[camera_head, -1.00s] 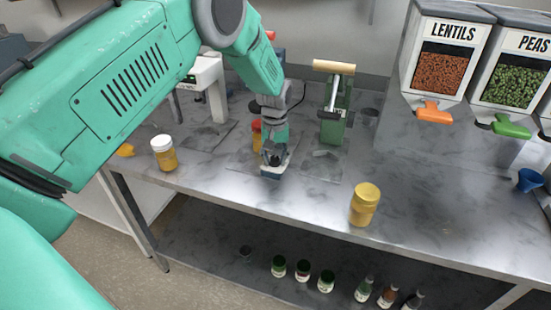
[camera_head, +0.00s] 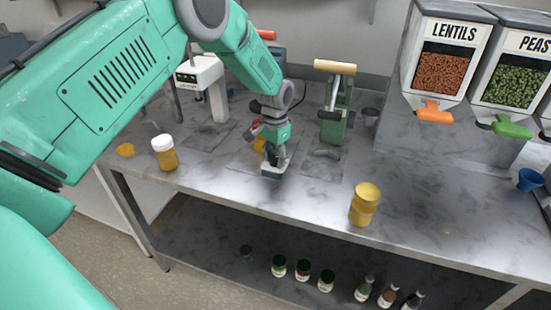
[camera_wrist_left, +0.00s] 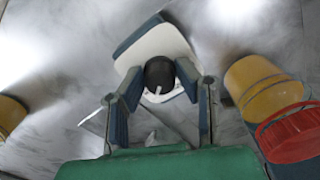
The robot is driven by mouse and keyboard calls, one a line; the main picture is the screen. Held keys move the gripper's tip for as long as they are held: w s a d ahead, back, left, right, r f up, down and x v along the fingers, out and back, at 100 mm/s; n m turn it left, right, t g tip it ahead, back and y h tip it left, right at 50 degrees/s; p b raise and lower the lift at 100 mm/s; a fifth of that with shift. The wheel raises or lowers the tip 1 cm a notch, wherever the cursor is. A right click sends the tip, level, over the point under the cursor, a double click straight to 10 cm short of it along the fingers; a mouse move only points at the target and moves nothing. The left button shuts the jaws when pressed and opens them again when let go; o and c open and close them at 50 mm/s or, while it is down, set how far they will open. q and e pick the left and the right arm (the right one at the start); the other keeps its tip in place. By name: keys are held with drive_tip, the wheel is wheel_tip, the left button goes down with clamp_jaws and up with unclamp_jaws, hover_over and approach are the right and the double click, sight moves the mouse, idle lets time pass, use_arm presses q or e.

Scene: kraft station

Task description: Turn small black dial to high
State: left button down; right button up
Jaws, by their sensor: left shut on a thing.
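The small black dial (camera_wrist_left: 159,74) has a white pointer mark and sits on a white and blue base (camera_wrist_left: 150,48). In the left wrist view it is between the fingers of my left gripper (camera_wrist_left: 160,100), which is shut on it. In the head view my left gripper (camera_head: 271,152) reaches down onto the base (camera_head: 271,172) near the table's front edge. The dial itself is hidden there by the gripper. My right gripper is not in view.
A yellow jar with a red lid (camera_wrist_left: 295,132) stands close beside the gripper. A white-lidded jar (camera_head: 165,153) is to the left and a yellow-lidded jar (camera_head: 365,205) to the right. A green press (camera_head: 335,115) stands behind. Lentils (camera_head: 440,72) and peas dispensers are at right.

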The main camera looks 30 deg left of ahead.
sight(276, 156)
use_arm(q)
drive_tip(key=shift+w+r+m, duration=0.2)
drive_tip(key=shift+w+m, duration=0.05)
drive_tip(key=shift+m, duration=0.25)
drive_tip(key=c, duration=1.2)
unclamp_jaws()
drive_tip(key=shift+f, duration=0.2)
drive_tip(key=shift+r, duration=0.5)
wheel_tip(276, 156, up, 11)
drive_tip(key=shift+w+f, duration=0.1)
